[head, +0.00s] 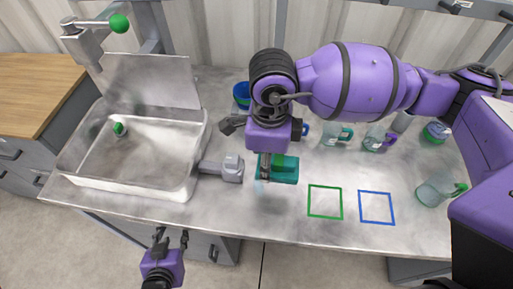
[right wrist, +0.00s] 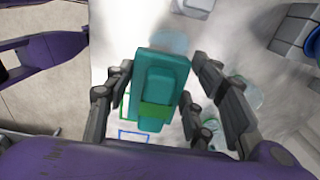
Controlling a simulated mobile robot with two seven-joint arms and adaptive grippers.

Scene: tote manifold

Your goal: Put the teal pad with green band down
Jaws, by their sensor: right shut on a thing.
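The teal pad with the green band (head: 287,172) is in the head view near the middle of the metal counter. My right gripper (head: 267,168) comes down over it from above and is shut on it. In the right wrist view the pad (right wrist: 160,75) sits between the fingers, its green band (right wrist: 155,110) toward the lower end. Whether its underside touches the counter is hard to tell. A green outlined square (head: 325,202) and a blue outlined square (head: 376,207) lie to its right, both bare. My left gripper (head: 171,240) is open and empty in front of the counter.
A steel sink (head: 140,155) is at left, with a grey fixture (head: 230,167) between it and the pad. A blue container (head: 241,95) and clear jugs (head: 335,137) stand behind. Another clear jug (head: 432,192) with a green handle is at right. The counter around the squares is free.

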